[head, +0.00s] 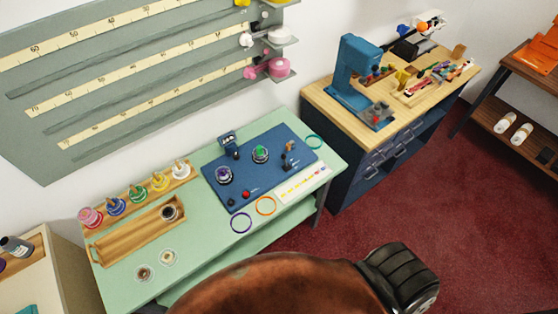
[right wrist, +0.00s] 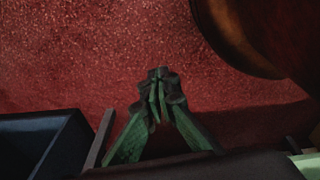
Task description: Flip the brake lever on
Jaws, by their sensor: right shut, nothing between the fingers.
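A blue panel (head: 262,192) lies on the mint-green table. At its right side stands a small upright fitting with a dark and orange handle, which looks like the brake lever (head: 288,150). It is too small to tell which way it is set. My right gripper (right wrist: 158,95) shows in the right wrist view, shut and empty. It hangs over the red carpet, away from the panel; neither the panel nor the lever shows in that view. My left gripper is in neither view.
A wooden tray (head: 125,238) and several coloured spools stand to the left. Dark drawers (head: 375,165) stand right.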

